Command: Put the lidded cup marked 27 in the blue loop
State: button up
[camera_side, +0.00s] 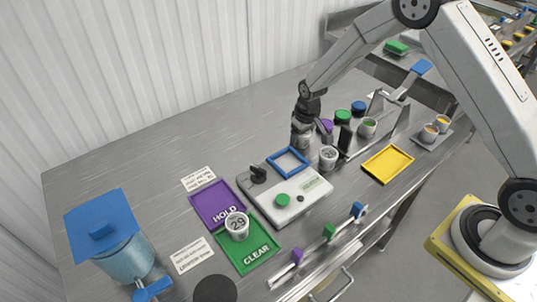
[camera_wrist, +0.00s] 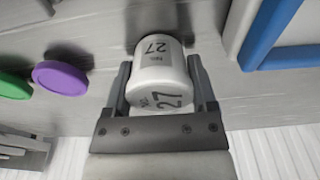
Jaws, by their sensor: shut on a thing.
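The lidded white cup marked 27 (camera_wrist: 162,88) is between the two fingers of my gripper (camera_wrist: 160,72), and the number shows on its lid and side. In the side view this cup (camera_side: 328,158) is just right of the scale, with my gripper (camera_side: 331,146) shut on it. I cannot tell whether its base touches the table. The blue loop (camera_side: 270,161) is a square frame on the scale, left of the cup and apart from it. Part of the blue loop (camera_wrist: 272,32) shows at the upper right of the wrist view. The inside of the loop looks empty.
The white scale (camera_side: 284,213) has a black knob at its back left. A cup marked 29 (camera_side: 237,226) stands at the purple HOLD (camera_side: 207,205) and green CLEAR (camera_side: 252,262) mats. Purple, green and blue lids lie behind my gripper. A yellow tray (camera_side: 388,166) lies right.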

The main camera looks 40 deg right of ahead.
aim_at(306, 134)
jog(key=shift+f, duration=0.1)
jog(key=o, duration=1.2)
jog(key=shift+s+r, duration=0.25)
jog(key=shift+r, duration=1.75)
jog(key=shift+s+r, duration=0.2)
jog(key=shift+r, duration=1.85)
jog(key=shift+s+r, duration=0.25)
jog(key=shift+r, duration=1.75)
jog(key=shift+t, duration=0.6)
jog(key=s, duration=0.7)
jog(key=s+a+r, duration=0.1)
jog(key=s, duration=0.5)
jog(key=s+a+r, duration=0.1)
jog(key=s, duration=0.6)
jog(key=shift+s, duration=0.35)
